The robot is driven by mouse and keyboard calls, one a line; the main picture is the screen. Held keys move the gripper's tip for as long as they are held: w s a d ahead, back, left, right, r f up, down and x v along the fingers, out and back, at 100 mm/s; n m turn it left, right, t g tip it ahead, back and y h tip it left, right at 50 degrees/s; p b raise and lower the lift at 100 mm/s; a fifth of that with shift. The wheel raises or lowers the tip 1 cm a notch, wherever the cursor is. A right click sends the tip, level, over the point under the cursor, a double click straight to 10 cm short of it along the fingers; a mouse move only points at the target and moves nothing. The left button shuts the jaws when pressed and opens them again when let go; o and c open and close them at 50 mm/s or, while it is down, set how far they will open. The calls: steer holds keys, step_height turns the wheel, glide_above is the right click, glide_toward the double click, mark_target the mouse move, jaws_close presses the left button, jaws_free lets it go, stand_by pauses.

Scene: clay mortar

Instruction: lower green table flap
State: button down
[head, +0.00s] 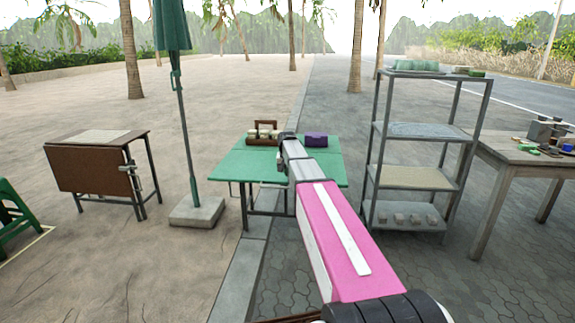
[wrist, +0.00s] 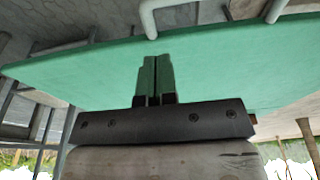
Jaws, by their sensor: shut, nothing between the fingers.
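The green table (head: 245,165) stands ahead in the head view, its green top spread out level on both sides of my arm. I see no part of it hanging down, and my arm hides the middle, so I cannot tell where a flap joins. In the wrist view a broad green panel (wrist: 215,65) fills the middle, with grey tubes beyond its edge. My gripper (wrist: 153,62) shows there with its two fingers together, empty, in front of the green panel. I cannot tell whether they touch it. In the head view my arm hides the gripper.
A wooden caddy (head: 265,132) and a purple box (head: 316,139) sit on the green table. A closed umbrella (head: 173,30) stands in a concrete base at left, near a brown table (head: 95,165). A metal shelf (head: 425,130) and wooden table (head: 510,150) stand at right.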

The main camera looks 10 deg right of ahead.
mark_target(287, 181)
steer(key=f, duration=0.1)
steer(key=s+f, duration=0.2)
steer(key=f, duration=0.1)
steer(key=shift+a, duration=0.3)
